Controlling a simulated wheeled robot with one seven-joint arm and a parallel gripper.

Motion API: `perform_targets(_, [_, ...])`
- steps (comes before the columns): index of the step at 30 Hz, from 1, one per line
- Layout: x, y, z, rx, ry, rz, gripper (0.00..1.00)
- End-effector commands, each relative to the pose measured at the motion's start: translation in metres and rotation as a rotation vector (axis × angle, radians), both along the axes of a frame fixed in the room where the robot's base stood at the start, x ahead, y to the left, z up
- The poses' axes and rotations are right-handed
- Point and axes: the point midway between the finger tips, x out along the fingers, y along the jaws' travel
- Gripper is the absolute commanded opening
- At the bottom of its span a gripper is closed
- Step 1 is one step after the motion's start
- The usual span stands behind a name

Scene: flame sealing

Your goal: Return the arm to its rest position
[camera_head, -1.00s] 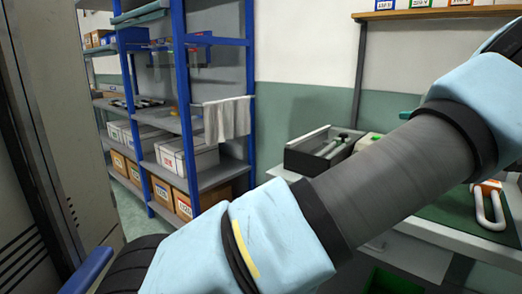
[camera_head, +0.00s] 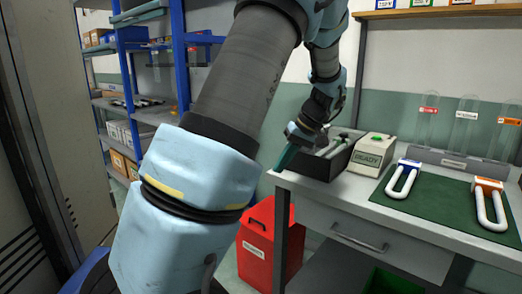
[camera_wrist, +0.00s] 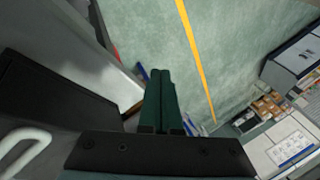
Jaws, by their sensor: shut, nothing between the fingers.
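My gripper (camera_head: 287,158) is at the end of my arm, at the left end of the workbench (camera_head: 330,195) in the head view. Its green fingers point down and left beside the black open box, and I cannot tell whether they touch it. In the wrist view the two green fingers (camera_wrist: 160,85) lie together with nothing between them. Below their tips is green floor with a yellow line. My arm crosses the middle of the head view from the lower left.
The black box (camera_head: 322,167) holds grey tools, beside a READY device (camera_head: 372,154). A green mat (camera_head: 435,205) carries a blue-ended loop (camera_head: 403,178) and an orange-ended loop (camera_head: 490,203). Clear tubes (camera_head: 464,125) stand behind. A red bin (camera_head: 262,245) stands below; a blue shelf (camera_head: 180,60) is left.

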Motion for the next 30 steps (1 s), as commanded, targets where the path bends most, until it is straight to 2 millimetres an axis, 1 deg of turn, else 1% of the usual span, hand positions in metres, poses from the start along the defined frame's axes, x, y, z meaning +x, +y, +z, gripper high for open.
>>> perform_targets(1, [-0.013,0.023,-0.007,-0.071,0.045,-0.02,0.0])
perform_targets(3, [-0.03,0.044,-0.017,-0.164,0.087,-0.074,0.0])
perform_targets(6, [-0.058,0.068,-0.026,-0.282,0.108,-0.15,0.0])
perform_targets(9, [-0.081,0.085,-0.032,-0.361,0.097,-0.217,0.0])
perform_targets(15, [-0.117,0.108,-0.038,-0.435,0.04,-0.311,0.0])
perform_targets(22, [-0.151,0.129,-0.043,-0.449,-0.03,-0.384,0.0])
perform_targets(23, [-0.149,0.127,-0.056,-0.45,-0.022,-0.387,0.0])
perform_targets(24, [-0.149,0.126,-0.064,-0.45,-0.013,-0.387,0.0])
perform_targets(30, [-0.153,0.125,-0.092,-0.454,0.01,-0.381,0.0])
